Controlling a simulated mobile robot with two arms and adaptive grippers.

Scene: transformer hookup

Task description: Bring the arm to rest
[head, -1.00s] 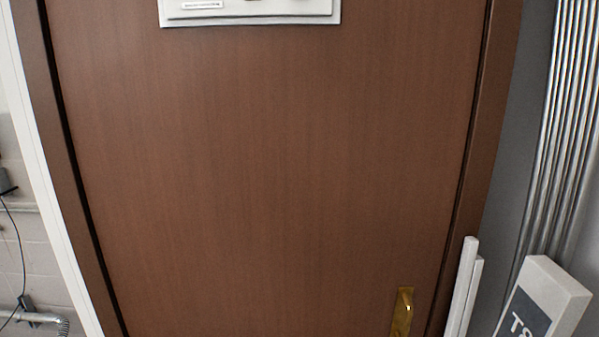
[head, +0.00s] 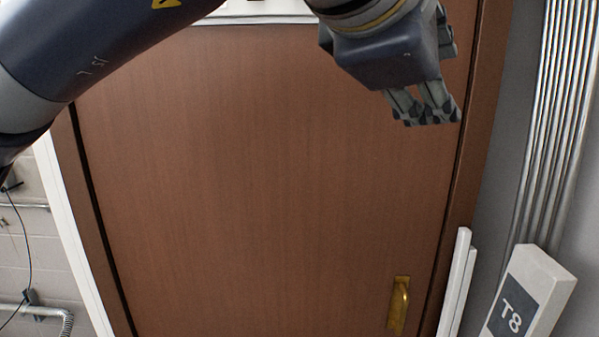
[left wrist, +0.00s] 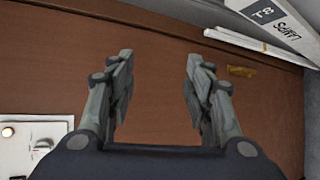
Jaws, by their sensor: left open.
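My left arm (head: 95,60) comes in from the upper left of the head view and crosses the top of the picture. My left gripper (head: 430,110) is at the upper right, in front of a brown door (head: 270,200), with nothing between its fingers. In the left wrist view the left gripper (left wrist: 158,85) shows two fingers spread well apart and empty, with the brown door behind them. My right gripper is in neither view.
A brass handle (head: 398,306) is low on the door's right side. A white box marked T8 (head: 530,290) and white strips (head: 457,285) stand at the lower right, below metal conduits (head: 560,110). A white panel (left wrist: 35,145) shows in the left wrist view.

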